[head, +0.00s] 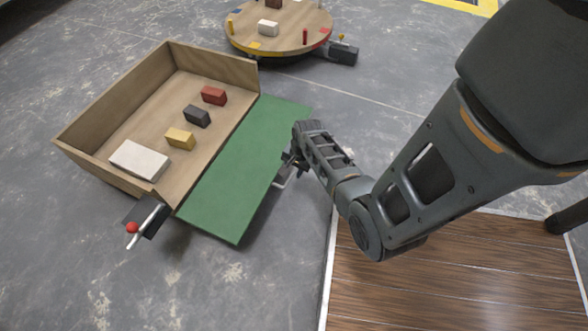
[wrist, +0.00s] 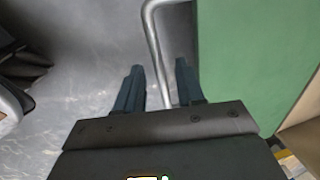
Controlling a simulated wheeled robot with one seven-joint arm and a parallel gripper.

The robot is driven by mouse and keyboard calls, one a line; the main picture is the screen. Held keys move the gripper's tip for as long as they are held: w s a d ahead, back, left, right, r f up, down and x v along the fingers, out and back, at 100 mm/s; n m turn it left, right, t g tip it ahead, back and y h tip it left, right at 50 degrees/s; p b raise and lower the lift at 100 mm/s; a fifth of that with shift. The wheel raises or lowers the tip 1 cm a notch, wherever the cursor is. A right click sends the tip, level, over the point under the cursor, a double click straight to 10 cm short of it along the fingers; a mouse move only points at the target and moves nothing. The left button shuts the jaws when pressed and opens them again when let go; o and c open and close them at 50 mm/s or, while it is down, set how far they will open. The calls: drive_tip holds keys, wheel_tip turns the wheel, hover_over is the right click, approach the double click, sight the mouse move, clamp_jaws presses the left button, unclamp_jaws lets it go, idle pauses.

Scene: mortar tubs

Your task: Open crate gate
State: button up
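The wooden crate (head: 75,145) is at the left in the head view. Its green gate (head: 235,165) is swung down and outward on the right side, lying roughly flat and leaving that side open. A grey metal handle (head: 281,183) is on the gate's outer edge. It also shows in the wrist view (wrist: 153,40), beside the green panel (wrist: 245,60). My gripper (head: 291,163) is at the handle. In the wrist view its two fingers (wrist: 160,82) are apart, with the handle bar between them and gaps on both sides.
In the crate are a white block (head: 139,160), a yellow block (head: 180,139), a black block (head: 197,116) and a red block (head: 214,95). A red-knobbed lever (head: 132,228) is at its front corner. A round turntable (head: 280,40) stands behind. Brown planks (head: 450,280) lie at right.

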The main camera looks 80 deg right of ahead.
drive_tip(key=shift+c, duration=0.4)
clamp_jaws()
